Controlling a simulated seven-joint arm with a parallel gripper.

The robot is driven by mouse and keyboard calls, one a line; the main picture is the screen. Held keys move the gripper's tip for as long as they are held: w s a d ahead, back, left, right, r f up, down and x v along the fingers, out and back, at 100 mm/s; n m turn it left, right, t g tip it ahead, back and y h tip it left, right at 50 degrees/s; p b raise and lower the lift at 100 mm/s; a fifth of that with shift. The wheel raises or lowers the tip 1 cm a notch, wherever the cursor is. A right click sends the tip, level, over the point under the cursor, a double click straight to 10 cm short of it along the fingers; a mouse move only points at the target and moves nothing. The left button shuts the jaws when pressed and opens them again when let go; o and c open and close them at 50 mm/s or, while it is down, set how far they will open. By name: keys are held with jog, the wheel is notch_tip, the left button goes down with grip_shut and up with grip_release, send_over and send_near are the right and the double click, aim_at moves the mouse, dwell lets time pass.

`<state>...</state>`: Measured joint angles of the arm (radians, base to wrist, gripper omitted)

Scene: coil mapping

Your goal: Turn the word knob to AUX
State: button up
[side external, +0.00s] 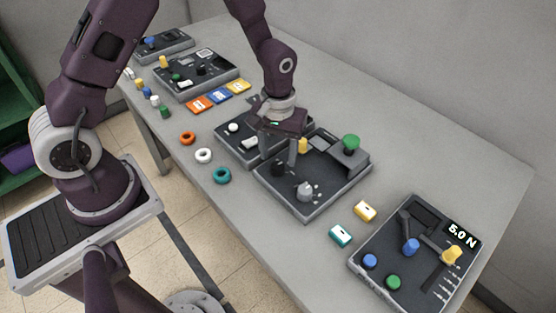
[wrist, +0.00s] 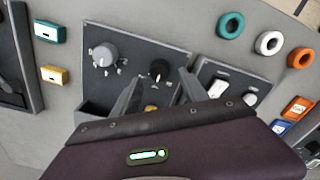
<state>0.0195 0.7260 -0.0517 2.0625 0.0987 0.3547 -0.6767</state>
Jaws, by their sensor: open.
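The dark panel (side external: 330,192) carries a light grey knob (side external: 305,190) with small pale marks around it, and a black knob (side external: 278,168). In the wrist view the grey knob (wrist: 104,54) sits left of the black knob (wrist: 158,68). The marks around both are too small to read, so I cannot tell which shows AUX; the grey knob's marks look like short labels. My gripper (side external: 278,160) is open, pointing down over the panel near the black knob. In the wrist view its fingers (wrist: 160,78) stand either side of the black knob's line, apparently empty.
A yellow knob (side external: 303,145) and a green button (side external: 351,142) stand on the same panel. A switch panel (side external: 232,143) adjoins it. Coloured rings (side external: 222,176) lie in front. Yellow and teal blocks (side external: 340,235) and a panel reading 5.0 N (side external: 462,234) are to the right.

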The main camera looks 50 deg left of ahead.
aim_at(278, 164)
jog(key=shift+f, duration=1.6)
grip_shut()
jog(key=shift+m, duration=0.3)
jog(key=m, duration=0.4)
jog(key=shift+d+r+m, duration=0.1)
jog(key=shift+m, duration=2)
grip_release()
